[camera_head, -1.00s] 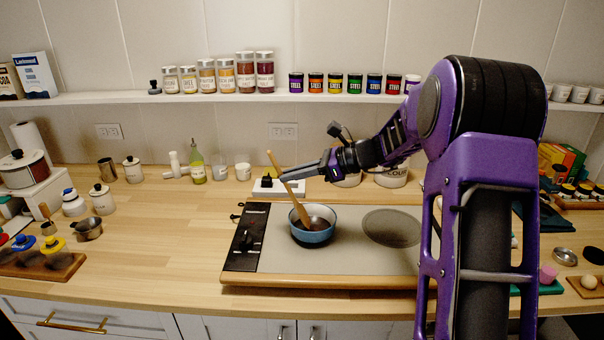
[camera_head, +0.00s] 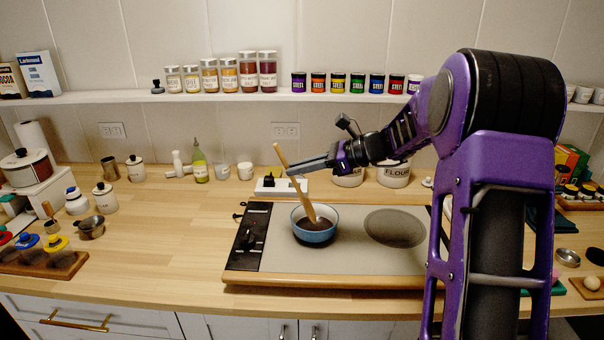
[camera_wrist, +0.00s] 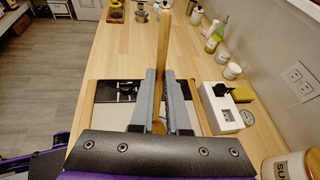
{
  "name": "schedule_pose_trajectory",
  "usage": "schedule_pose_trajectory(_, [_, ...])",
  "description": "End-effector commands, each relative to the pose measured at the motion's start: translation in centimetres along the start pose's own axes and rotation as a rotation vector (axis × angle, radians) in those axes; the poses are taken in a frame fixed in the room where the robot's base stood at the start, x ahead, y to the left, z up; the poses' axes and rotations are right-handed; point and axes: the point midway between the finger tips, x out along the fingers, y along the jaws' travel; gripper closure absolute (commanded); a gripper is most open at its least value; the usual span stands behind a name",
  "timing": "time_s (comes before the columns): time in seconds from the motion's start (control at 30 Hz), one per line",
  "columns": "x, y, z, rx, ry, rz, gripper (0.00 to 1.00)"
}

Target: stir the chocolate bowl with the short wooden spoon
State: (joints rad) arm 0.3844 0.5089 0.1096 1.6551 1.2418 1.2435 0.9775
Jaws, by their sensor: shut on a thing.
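The chocolate bowl, blue outside with dark brown contents (camera_head: 318,231), stands on the left burner area of the cooktop. The short wooden spoon (camera_head: 283,157) leans up and to the left, with its lower end inside the bowl. My gripper (camera_head: 293,171) is above and slightly behind the bowl, shut on the spoon's handle. In the wrist view, the spoon (camera_wrist: 163,45) stands between the two grey fingers (camera_wrist: 161,88). The bowl is hidden in the wrist view by my gripper.
The cooktop (camera_head: 380,262) has an empty round burner (camera_head: 394,228) right of the bowl. A white box (camera_head: 282,188) and flour canister (camera_head: 394,176) stand behind. An oil bottle (camera_head: 199,163) and cups (camera_head: 245,171) are at the back left. Counter left of the cooktop is mostly clear.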

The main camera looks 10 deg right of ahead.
Motion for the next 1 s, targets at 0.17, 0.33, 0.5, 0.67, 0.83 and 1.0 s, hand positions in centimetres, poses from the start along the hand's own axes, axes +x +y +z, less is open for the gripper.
schedule_pose_trajectory(0.17, [0.0, 0.0, 1.6, -0.003, 0.000, 0.000, 1.00])
schedule_pose_trajectory(0.33, [0.0, 0.0, 2.9, -0.003, 0.000, 0.001, 1.00])
schedule_pose_trajectory(0.5, [0.0, 0.0, 3.7, -0.002, 0.000, 0.001, 1.00])
schedule_pose_trajectory(0.67, [0.0, 0.0, 3.8, -0.001, 0.000, 0.001, 1.00])
schedule_pose_trajectory(0.83, [0.0, 0.0, 3.8, -0.001, 0.000, 0.001, 1.00])
schedule_pose_trajectory(1.0, [0.0, 0.0, 3.8, -0.001, 0.000, 0.000, 1.00])
